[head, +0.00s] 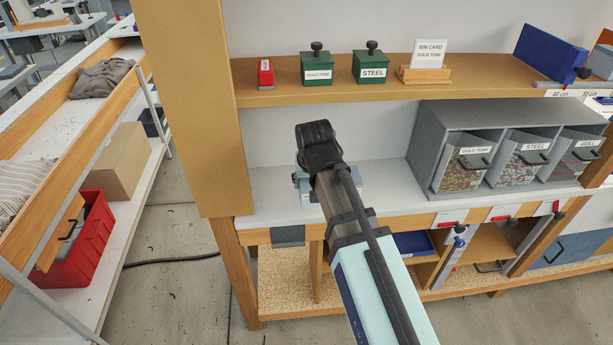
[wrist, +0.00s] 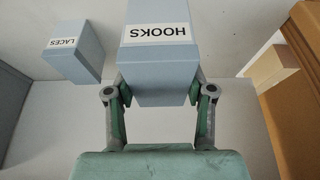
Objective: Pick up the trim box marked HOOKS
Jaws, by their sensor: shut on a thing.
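The trim box marked HOOKS (wrist: 160,72) is light blue-grey with a white label, which reads upside down in the wrist view. My gripper (wrist: 159,92) is shut on it, with one green-lined finger against each side. A similar box marked LACES (wrist: 75,52) stands apart to the left in the wrist view. In the head view my arm covers most of this spot. Only a bit of blue-grey (head: 347,190) shows beside it, and I cannot tell which box that is. I cannot tell whether the held box touches the counter.
The white counter (head: 270,195) is clear left of my arm. Grey bins (head: 425,165) stand to the right. The wooden shelf (head: 280,97) above holds a red box (head: 265,73), green tins (head: 317,70) and a bin card (head: 430,55). A wooden post (head: 185,120) bounds the left side.

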